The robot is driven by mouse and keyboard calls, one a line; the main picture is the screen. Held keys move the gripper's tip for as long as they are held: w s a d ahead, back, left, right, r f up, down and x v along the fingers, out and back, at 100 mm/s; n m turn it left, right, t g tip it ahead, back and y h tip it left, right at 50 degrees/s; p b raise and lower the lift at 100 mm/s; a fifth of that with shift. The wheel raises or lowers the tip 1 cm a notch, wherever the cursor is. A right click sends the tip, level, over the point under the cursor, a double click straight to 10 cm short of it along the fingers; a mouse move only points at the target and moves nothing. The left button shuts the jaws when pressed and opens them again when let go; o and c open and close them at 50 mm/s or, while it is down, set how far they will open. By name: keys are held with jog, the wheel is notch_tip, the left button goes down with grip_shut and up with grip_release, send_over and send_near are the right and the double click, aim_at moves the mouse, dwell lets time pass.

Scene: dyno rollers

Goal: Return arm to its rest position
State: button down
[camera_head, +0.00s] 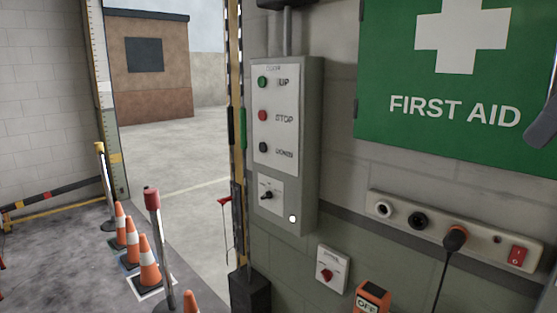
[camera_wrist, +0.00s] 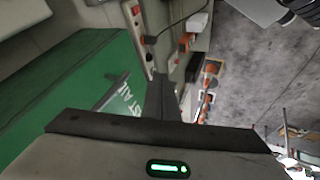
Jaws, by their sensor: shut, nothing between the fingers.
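My gripper (camera_wrist: 160,80) shows in the wrist view as dark fingers closed together, with nothing between them. It points toward the wall and is beside the green first aid box (camera_wrist: 75,95), apart from the sockets and controls. In the head view the first aid box (camera_head: 455,75) hangs at the upper right.
A grey control box (camera_head: 285,145) with UP and STOP buttons is on the wall. A socket strip (camera_head: 450,234) with a plugged black cable and a red switch sits below the first aid box. Traffic cones (camera_head: 148,265) and a post (camera_head: 158,235) stand left. The doorway floor beyond is clear.

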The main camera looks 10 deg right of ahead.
jog(key=w+a+f+y, duration=0.1)
jog(key=w+a+f, duration=0.6)
jog(key=f, duration=0.2)
jog(key=a+f+m, duration=0.1)
jog(key=a+f, duration=0.3)
jog(key=f, duration=0.3)
jog(key=w+a+f+m+y, duration=0.1)
jog(key=a+f, duration=0.3)
jog(key=f, duration=0.3)
jog(key=w+a+f+m+g, duration=0.1)
jog(key=a+f, duration=0.4)
jog(key=f, duration=0.3)
jog(key=shift+w+m+y, duration=0.15)
jog(key=shift+m+y, duration=0.15)
